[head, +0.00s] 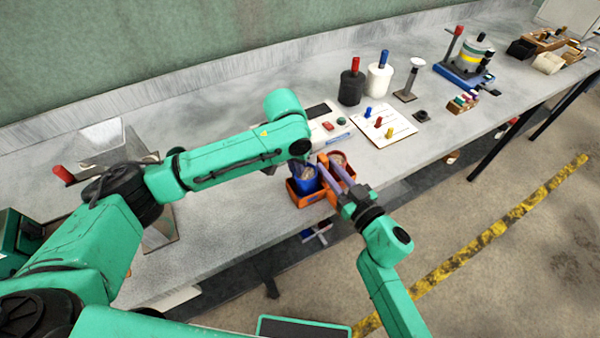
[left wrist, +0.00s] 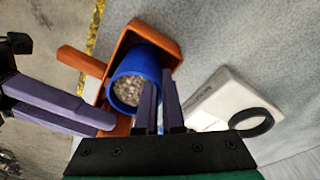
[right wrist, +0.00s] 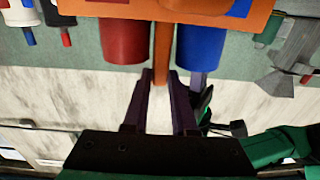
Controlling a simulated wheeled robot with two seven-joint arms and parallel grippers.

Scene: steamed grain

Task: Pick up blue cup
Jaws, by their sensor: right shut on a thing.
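The blue cup (head: 306,181), filled with pale grains, sits upright in one side of an orange carrier (head: 312,199). My left gripper (head: 307,164) is above it. In the left wrist view, my left fingers (left wrist: 158,84) are apart at the rim of the blue cup (left wrist: 134,66). One finger overlaps the cup's opening and the other lies beside the wall; contact is unclear. My right gripper (head: 332,168) is shut on the carrier's middle bar, an orange upright (right wrist: 162,55) between the cups in the right wrist view.
A red cup (head: 338,158) sits in the carrier's other side. The carrier is at the bench's front edge. Behind it are a white device (head: 328,124) and a white board (head: 385,130) with coloured pegs. Black and white bottles (head: 352,88) stand further back.

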